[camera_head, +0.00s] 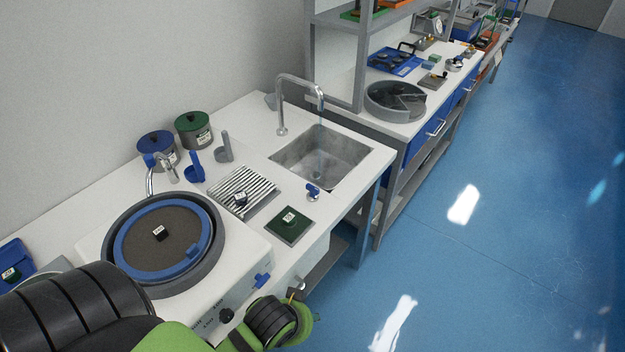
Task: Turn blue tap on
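Several blue handles are in view, and I cannot tell for sure which one is the task's tap. A blue tap handle (262,281) sits on the front of the white polishing machine (240,297), beside a black knob. A small blue-handled valve (313,191) stands on the counter in front of the sink. A blue lever shows on top of the small metal faucet (157,162) behind the polishing wheel. One of my arms, green and black, crosses the bottom left, its wrist area just below the machine's blue handle. No gripper fingers are clearly visible.
The polishing wheel (155,235) has a blue ring and a small dark sample on it. A sink (320,157) with a tall faucet (300,90), a striped rack (245,192) and a green plate (290,226) are to its right. The blue floor (480,260) at right is clear.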

